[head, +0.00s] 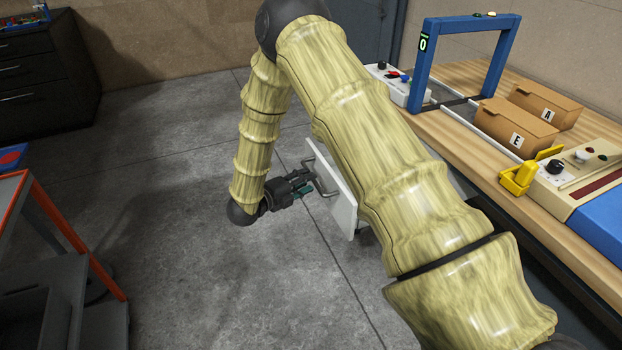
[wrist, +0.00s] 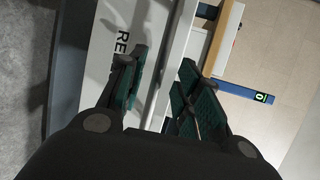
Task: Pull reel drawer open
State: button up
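The reel drawer shows as a white front panel (head: 345,207) below the bench, partly hidden by my arm in the head view. In the wrist view its white face (wrist: 101,55) carries black letters, of which "RE" can be read. A grey bar handle (head: 311,166) stands out from the panel. In the wrist view a pale bar (wrist: 177,50), which looks like the handle, runs between my fingers. My gripper (head: 313,187) is at the handle, with its green-padded fingers apart on either side of the bar (wrist: 163,70). Whether either pad touches it is unclear.
A wooden bench (head: 470,75) at right holds a blue gate frame (head: 421,65), cardboard boxes (head: 511,127) and control panels. An orange-framed cart (head: 70,225) stands at left and a dark cabinet (head: 45,80) behind it. The grey floor (head: 190,270) between cart and drawer is clear.

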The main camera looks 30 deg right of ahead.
jog(key=v, duration=0.8)
jog(key=shift+s+f, duration=0.1)
jog(key=shift+f, duration=0.05)
jog(key=s+a+f+n+t+y+p, duration=0.35)
jog(key=s+f+n+y, duration=0.65)
jog(key=s+f+n, duration=0.85)
jog(key=s+a+n+g+y+p, duration=0.2)
jog(key=s+n+g+y, duration=0.3)
jog(key=s+n, duration=1)
jog(key=s+a+f+g, duration=0.1)
jog(key=s+g, duration=0.1)
jog(key=s, duration=0.5)
jog(key=shift+s+p, duration=0.2)
jog(key=shift+p, duration=0.2)
